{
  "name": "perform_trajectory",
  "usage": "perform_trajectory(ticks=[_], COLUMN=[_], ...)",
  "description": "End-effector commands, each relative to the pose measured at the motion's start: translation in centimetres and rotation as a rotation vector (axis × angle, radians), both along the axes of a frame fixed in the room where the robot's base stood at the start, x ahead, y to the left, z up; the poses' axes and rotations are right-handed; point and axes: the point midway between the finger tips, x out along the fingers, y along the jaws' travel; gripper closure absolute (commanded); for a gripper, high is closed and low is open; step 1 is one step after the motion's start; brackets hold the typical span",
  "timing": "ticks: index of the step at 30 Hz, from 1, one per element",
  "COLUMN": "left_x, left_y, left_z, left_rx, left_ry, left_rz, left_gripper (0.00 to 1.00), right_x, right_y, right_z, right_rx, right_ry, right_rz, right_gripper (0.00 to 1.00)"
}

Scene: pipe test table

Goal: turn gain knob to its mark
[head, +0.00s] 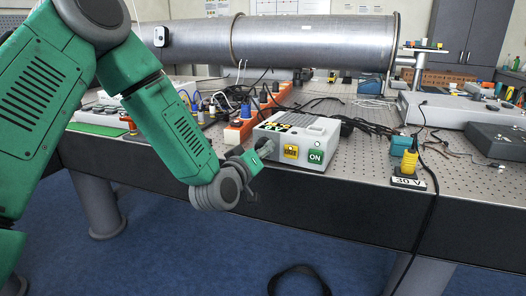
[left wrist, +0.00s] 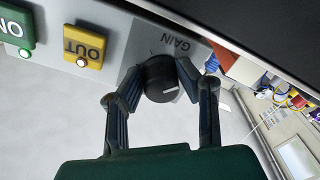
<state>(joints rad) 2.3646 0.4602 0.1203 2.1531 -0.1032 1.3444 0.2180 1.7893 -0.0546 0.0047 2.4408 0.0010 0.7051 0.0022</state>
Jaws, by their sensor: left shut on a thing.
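The gain knob (left wrist: 158,78) is a black round knob with a white pointer line, on a grey plate labelled GAIN (left wrist: 175,42) in the left wrist view. The line points roughly to the right in that picture. My left gripper (left wrist: 160,88) has one finger on each side of the knob and is shut on it. In the head view my left gripper (head: 262,150) is at the left end of the front of the grey-white box (head: 318,133), and hides the knob there. I cannot make out the target mark. My right gripper is not in view.
Beside the knob are a yellow OUT button (left wrist: 83,47) and a green ON button (left wrist: 15,30). An orange power strip (head: 238,132) and cables lie behind the box. A yellow plug (head: 409,163) stands by a 30 V label to the right. The perforated table's front edge is close.

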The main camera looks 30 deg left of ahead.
Motion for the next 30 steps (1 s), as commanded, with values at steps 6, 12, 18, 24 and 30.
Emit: perform_trajectory(ticks=[6, 12, 18, 24, 30], left_x=[0.1, 0.1, -0.6, -4.1, -8.3], left_y=[0.1, 0.0, -0.1, -0.5, -1.1], left_z=[0.3, 0.1, -0.1, -0.1, -0.1], left_rx=[0.0, 0.001, 0.001, -0.001, -0.001], left_ry=[-0.007, -0.002, 0.002, 0.002, 0.002], left_rz=[0.002, 0.0, 0.0, 0.0, 0.0], left_gripper=[0.51, 0.51, 0.51, 0.51, 0.51], right_x=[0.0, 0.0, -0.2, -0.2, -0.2], right_y=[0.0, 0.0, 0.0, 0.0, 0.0], right_z=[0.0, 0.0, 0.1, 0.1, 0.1], right_rx=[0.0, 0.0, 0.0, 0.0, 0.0], right_ry=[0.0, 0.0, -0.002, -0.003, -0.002], right_rz=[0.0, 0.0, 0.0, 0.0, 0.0], right_gripper=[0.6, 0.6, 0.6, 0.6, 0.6])
